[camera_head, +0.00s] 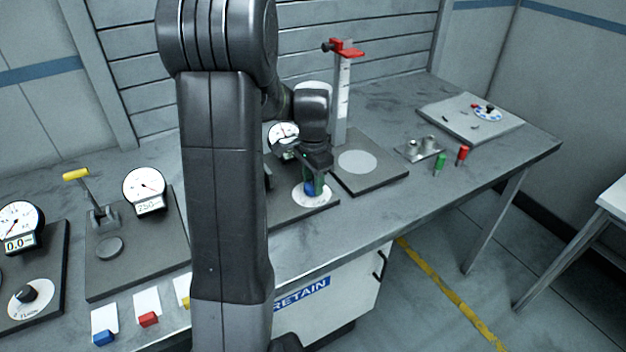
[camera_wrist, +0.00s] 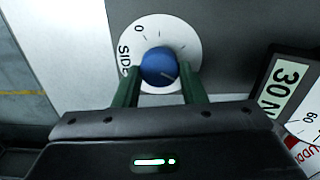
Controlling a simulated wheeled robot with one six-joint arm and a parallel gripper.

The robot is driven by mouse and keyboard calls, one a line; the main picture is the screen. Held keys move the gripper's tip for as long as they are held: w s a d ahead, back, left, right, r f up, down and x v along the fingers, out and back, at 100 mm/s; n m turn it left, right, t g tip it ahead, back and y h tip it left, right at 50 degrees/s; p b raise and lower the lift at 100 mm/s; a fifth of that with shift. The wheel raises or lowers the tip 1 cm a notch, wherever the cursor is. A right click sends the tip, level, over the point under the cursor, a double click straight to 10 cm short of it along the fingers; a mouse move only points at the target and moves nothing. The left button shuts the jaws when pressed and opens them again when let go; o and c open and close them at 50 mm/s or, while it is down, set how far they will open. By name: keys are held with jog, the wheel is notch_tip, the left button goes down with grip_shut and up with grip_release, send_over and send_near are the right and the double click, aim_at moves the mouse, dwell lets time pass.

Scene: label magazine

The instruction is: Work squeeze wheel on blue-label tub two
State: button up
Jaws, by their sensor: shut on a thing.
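A blue knob (camera_head: 309,189) sits on a white dial disc (camera_head: 325,198) on the dark middle base plate, partly behind my arm. In the wrist view the knob (camera_wrist: 160,66) has a pale pointer line toward the lower right, and the dial (camera_wrist: 185,35) shows a 0 and the partly hidden letters "SID". My gripper (camera_head: 316,182) reaches down over the dial, its green fingers on either side of the knob and shut on it. A display reading "30 N" (camera_wrist: 284,88) and part of a gauge (camera_wrist: 307,125) stand beside it. No blue-label tub can be made out.
A gauge (camera_head: 283,137) stands behind the knob. A post with a red clamp (camera_head: 347,50) rises from the right plate (camera_head: 385,175). Green (camera_head: 439,164) and red (camera_head: 462,155) pegs stand farther right. Blue (camera_head: 104,338) and red (camera_head: 149,319) blocks lie by white cards at the front.

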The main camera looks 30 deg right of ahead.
aim_at(313, 184)
dwell(0.4)
jog(key=o, duration=1)
jog(key=shift+r, duration=0.1)
notch_tip(313, 184, up, 14)
jog(key=shift+f, duration=0.15)
notch_tip(313, 184, down, 14)
jog(key=shift+r, duration=0.1)
dwell(0.4)
